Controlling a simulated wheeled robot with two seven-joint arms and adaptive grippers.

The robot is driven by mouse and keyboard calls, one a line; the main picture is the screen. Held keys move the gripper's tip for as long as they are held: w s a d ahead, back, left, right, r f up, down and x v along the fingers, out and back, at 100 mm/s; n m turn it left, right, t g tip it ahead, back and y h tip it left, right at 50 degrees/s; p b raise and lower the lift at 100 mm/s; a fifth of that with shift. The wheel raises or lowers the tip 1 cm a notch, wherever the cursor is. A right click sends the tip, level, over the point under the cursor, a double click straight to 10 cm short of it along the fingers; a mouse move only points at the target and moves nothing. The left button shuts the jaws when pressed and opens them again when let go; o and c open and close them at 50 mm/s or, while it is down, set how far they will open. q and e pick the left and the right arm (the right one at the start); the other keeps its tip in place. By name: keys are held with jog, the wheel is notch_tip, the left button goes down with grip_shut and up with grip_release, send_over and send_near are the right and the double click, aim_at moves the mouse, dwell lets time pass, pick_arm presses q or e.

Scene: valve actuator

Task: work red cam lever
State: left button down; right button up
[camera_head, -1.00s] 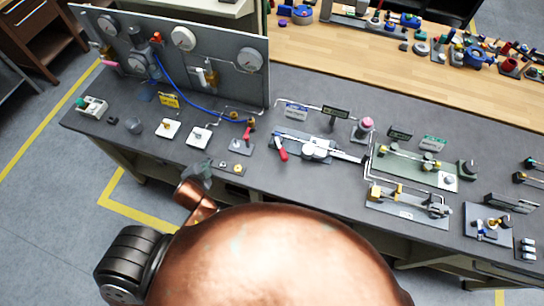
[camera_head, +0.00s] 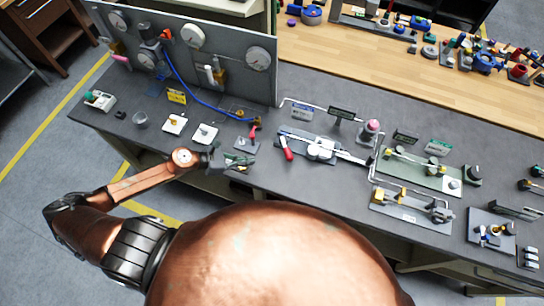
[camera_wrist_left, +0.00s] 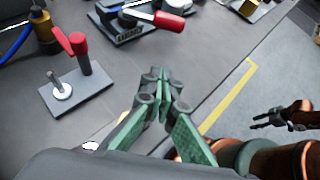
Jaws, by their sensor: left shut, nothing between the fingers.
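A small grey plate (camera_head: 241,148) on the bench carries an upright red lever (camera_head: 254,131). In the left wrist view this red lever (camera_wrist_left: 75,46) stands at upper left beside a silver round-based pin (camera_wrist_left: 59,86). Another red handle (camera_head: 287,148) belongs to a clamp-like fixture to the right; it also shows at the top of the left wrist view (camera_wrist_left: 156,18). I cannot tell for sure which one is the cam lever. My left gripper (camera_head: 240,162) is shut and empty, near the bench's front edge, just in front of the small plate and apart from both levers.
A gauge panel (camera_head: 227,67) with a blue hose stands at the back left. Two white plates (camera_head: 204,134) lie left of the small plate. Green and grey fixtures (camera_head: 425,169) fill the right. My right gripper (camera_wrist_left: 272,120) shows small in the left wrist view.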

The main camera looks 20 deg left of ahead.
aim_at(287, 147)
pick_arm(q)
jog(key=shift+w+d+f, duration=0.1)
jog(key=shift+d+f, duration=0.1)
jog(key=shift+d, duration=0.05)
jog(key=p+x, duration=0.2)
jog(key=x, duration=0.7)
jog(key=shift+w+d+p, duration=0.15)
jog(key=shift+d+p, duration=0.1)
jog(key=shift+p, duration=0.1)
jog(key=shift+w+d+r+p, duration=0.6)
jog(key=shift+d+r+p, duration=0.1)
jog(key=shift+d+p, duration=0.15)
jog(key=shift+w+d+r+p, duration=0.1)
jog(key=shift+w+d+p, duration=0.2)
jog(key=shift+d, duration=0.1)
jog(key=shift+d, duration=0.1)
